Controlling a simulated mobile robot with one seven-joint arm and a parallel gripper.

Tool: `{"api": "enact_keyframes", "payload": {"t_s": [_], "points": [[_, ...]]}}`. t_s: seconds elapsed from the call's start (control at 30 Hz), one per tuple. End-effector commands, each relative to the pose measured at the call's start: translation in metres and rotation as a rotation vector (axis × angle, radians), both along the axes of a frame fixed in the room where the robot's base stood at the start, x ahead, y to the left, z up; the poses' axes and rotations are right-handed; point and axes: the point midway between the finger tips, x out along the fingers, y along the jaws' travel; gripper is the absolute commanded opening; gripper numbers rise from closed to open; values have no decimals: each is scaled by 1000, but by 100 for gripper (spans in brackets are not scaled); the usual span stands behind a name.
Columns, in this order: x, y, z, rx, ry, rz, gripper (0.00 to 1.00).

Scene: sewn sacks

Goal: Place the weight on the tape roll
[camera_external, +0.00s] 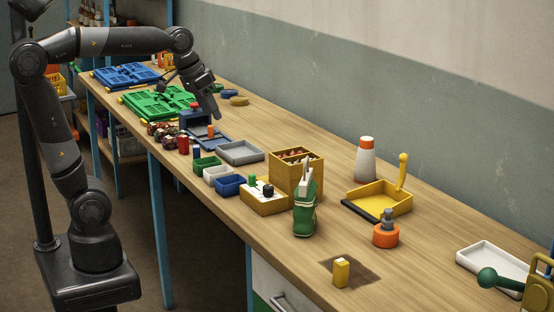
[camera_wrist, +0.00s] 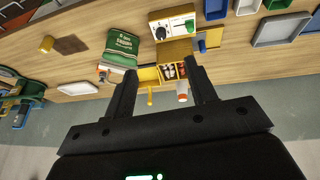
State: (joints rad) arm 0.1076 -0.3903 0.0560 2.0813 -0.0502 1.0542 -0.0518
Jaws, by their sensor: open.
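A grey knobbed piece, which looks like the weight (camera_external: 388,215), stands upright on top of a thick orange ring, which looks like the tape roll (camera_external: 386,236), on the bench right of the green sack. The two appear to touch. In the wrist view the orange ring (camera_wrist: 103,74) shows small beside the green sack; details there are too small to tell. My gripper (camera_external: 216,115) is far from them, above the bench near the blue trays at the left. In the wrist view its two fingers are apart with nothing between their tips.
A green sack (camera_external: 305,212) stands before a wooden box (camera_external: 296,175). A white tray (camera_external: 487,262) lies at right.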

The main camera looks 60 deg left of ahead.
Motion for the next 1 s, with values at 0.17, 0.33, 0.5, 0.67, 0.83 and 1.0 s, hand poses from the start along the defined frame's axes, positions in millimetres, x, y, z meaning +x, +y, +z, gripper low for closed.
{"api": "enact_keyframes", "payload": {"t_s": [0.17, 0.33, 0.5, 0.67, 0.83, 1.0], "points": [[-62, 14, -35, 38, -52, 4, 51], [-100, 21, -67, 72, -85, 6, 51], [-116, 24, -83, 89, -100, 6, 51], [-118, 25, -85, 92, -100, 6, 51], [-117, 25, -85, 91, -100, 6, 51], [-117, 24, -85, 91, -100, 7, 51]]}}
